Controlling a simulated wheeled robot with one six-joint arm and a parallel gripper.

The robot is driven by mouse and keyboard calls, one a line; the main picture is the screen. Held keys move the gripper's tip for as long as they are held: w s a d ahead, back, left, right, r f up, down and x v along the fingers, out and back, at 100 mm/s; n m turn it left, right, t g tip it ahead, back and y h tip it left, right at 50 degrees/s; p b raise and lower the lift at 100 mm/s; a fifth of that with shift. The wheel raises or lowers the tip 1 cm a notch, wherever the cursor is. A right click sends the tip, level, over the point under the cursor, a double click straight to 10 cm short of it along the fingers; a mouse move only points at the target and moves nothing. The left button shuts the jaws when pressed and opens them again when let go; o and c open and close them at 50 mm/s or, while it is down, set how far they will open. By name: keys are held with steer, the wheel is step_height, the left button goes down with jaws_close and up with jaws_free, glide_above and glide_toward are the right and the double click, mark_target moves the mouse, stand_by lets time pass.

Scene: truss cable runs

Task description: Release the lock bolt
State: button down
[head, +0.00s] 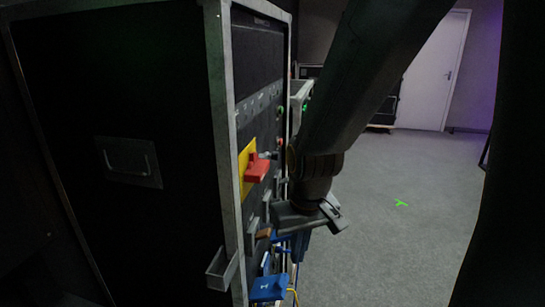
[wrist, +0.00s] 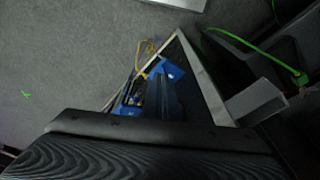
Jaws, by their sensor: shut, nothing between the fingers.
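My gripper (head: 301,238) hangs close in front of the rack's panel side, pointing down, below and right of a red handle (head: 257,168) on a yellow plate (head: 245,160). It is shut and I see nothing held in it. Blue connectors sit low on the panel, one (head: 268,288) at the bottom in the head view. In the wrist view a blue connector (wrist: 172,69) shows beyond the dark gripper body. I cannot pick out the lock bolt for certain; my gripper and arm cover part of the panel. Contact with the panel cannot be told.
The black flight case (head: 120,95) with metal edges fills the left. A grey bracket (head: 221,268) juts from its front corner. Yellow cable (wrist: 146,58) and green cable (wrist: 262,47) run near the gripper. Open grey floor (head: 390,235) lies to the right.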

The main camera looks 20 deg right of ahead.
steer(key=w+r+n+t, duration=0.1)
steer(key=w+r+n, duration=0.2)
steer(key=r, duration=0.5)
steer(key=w+r+n+t, duration=0.2)
steer(key=w+r+n, duration=0.2)
steer(key=w+r, duration=0.2)
steer(key=w+r+n+t+y, duration=0.1)
steer(key=w+r+n, duration=0.2)
steer(key=r, duration=0.7)
steer(key=shift+w+d+t+b, duration=0.3)
steer(key=shift+w+t, duration=0.1)
steer(key=shift+w, duration=0.35)
steer(key=shift+f, duration=0.1)
steer(key=w+d+f+p, duration=0.1)
steer(key=w+f+p, duration=0.2)
steer(key=w+f, duration=0.5)
steer(key=shift+w+f+p, duration=0.4)
steer(key=shift+f, duration=0.15)
